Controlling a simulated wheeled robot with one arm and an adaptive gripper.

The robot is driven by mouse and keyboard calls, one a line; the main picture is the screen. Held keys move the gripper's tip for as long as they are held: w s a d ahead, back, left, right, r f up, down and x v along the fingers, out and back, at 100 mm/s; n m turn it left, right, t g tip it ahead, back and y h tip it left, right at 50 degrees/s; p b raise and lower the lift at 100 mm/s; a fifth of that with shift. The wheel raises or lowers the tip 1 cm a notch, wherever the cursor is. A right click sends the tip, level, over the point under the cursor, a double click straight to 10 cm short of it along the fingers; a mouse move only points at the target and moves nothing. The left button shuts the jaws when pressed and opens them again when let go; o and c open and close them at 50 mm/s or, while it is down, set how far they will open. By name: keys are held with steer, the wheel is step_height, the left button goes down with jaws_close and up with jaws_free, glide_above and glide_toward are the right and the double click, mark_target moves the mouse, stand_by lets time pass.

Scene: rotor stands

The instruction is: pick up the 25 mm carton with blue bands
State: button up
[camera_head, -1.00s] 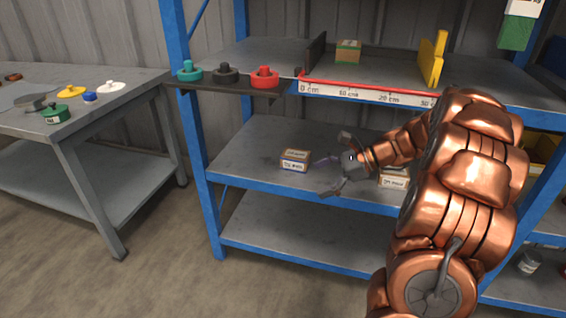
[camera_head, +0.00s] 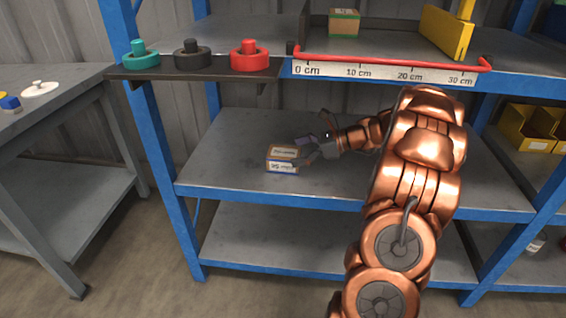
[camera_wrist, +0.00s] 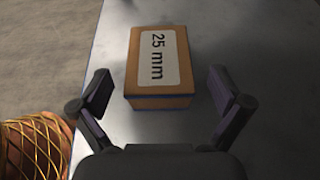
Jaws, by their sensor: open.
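The carton (camera_head: 281,160) sits on the middle shelf (camera_head: 225,176) of the blue rack, left of my gripper in the head view. It is brown with a white label. The wrist view shows the same carton (camera_wrist: 160,62) from above, its label reading "25 mm", with thin bluish lines along its lower edges. My gripper (camera_wrist: 166,92) is open, its fingers apart on either side of the carton's near end, and not visibly touching it. In the head view my gripper (camera_head: 303,150) is just right of the carton, partly overlapping it.
The upper shelf carries a ruler strip (camera_head: 385,72), a red bar, a green-banded box (camera_head: 344,22) and a yellow plate (camera_head: 447,33). Teal, black and red knobbed parts (camera_head: 192,54) stand on a ledge. The middle shelf is bare around the carton.

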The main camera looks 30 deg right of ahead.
mark_target(291, 153)
steer(key=b+x, duration=0.1)
steer(key=x, duration=0.3)
steer(key=shift+a+r+b, duration=0.1)
steer(key=shift+b, duration=0.25)
steer(key=c, duration=1.3)
